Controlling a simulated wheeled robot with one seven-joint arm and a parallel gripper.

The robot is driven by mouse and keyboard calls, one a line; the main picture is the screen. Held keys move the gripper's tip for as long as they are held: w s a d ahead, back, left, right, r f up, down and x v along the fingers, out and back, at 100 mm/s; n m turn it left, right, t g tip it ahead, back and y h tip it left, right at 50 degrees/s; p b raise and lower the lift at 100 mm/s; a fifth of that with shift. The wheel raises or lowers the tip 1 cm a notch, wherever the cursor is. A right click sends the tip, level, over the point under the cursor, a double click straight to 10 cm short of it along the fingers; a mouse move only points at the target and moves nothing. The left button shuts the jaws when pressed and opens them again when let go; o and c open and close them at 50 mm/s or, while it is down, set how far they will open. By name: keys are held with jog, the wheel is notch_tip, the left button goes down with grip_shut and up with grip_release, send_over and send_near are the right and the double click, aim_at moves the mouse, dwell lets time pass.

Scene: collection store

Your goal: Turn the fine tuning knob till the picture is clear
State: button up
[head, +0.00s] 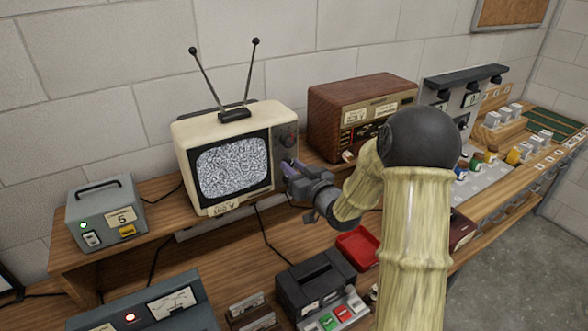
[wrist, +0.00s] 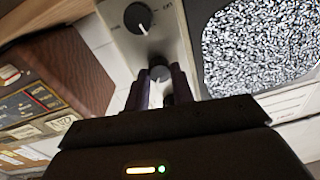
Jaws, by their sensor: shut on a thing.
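A cream television (head: 215,135) with two antennas stands on the wooden bench. Its screen (head: 232,168) is filled with grey static, which also shows in the wrist view (wrist: 258,45). My gripper (head: 288,168) is at the control panel right of the screen. In the wrist view, my gripper's two fingers (wrist: 159,82) sit either side of a dark knob (wrist: 160,73) and are shut on it. A second, larger dark knob (wrist: 138,18) with a white pointer line is apart from the fingers. The knob labels are too small to read surely; the fingers partly hide the held knob.
A brown wooden radio (head: 350,105) stands close to the right of the television. A grey box (head: 105,212) with a green light is at the left. A black device (head: 312,282) and a red tray (head: 358,250) lie below, near my arm.

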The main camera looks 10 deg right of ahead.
jog(key=o, duration=1)
jog(key=b+v, duration=0.8)
jog(key=v, duration=0.9)
jog(key=shift+s+d+b, duration=0.15)
jog(key=shift+b, duration=0.15)
jog(key=shift+r, duration=0.1)
